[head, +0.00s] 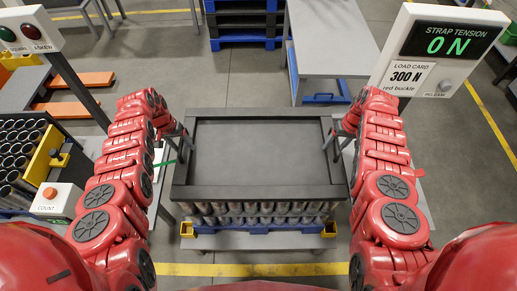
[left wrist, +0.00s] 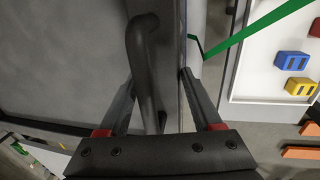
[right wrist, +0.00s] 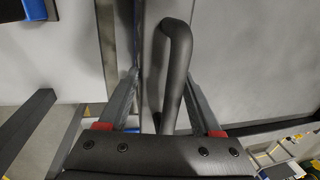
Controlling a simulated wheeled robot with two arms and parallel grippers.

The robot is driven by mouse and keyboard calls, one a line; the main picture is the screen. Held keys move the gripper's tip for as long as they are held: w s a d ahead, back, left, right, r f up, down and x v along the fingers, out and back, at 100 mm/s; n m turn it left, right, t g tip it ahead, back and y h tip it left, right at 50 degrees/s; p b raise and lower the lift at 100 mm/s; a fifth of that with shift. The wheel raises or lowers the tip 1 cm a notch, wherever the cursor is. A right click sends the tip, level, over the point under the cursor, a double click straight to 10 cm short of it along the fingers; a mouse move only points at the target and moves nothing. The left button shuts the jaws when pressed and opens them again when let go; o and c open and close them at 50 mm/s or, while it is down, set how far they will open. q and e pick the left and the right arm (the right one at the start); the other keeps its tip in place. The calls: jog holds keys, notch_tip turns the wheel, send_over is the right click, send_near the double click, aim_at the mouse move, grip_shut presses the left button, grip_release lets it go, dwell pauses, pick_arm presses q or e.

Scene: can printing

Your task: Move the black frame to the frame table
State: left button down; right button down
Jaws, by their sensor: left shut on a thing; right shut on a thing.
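The black frame (head: 260,113) is a dark rectangular frame lying flat on top of a stack of cans (head: 265,212) in the middle of the head view. My left gripper (head: 178,142) is at the frame's left side; in the left wrist view its fingers are on both sides of a dark bent handle (left wrist: 143,60). My right gripper (head: 338,140) is at the frame's right side; in the right wrist view its fingers straddle a similar handle (right wrist: 172,70). Both grippers are shut on the frame's handles. A grey table (head: 330,45) stands behind; I cannot tell whether it is the frame table.
A blue pallet (head: 260,240) is under the cans. A strap tension display (head: 450,40) reading 0 N stands at right. A crate of cans (head: 25,150) and a count button box (head: 52,198) are at left. Grey floor (head: 240,80) is open behind the stack.

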pick_arm(q)
jog(key=shift+r, duration=0.15)
pick_arm(e)
jog(key=shift+r, duration=0.15)
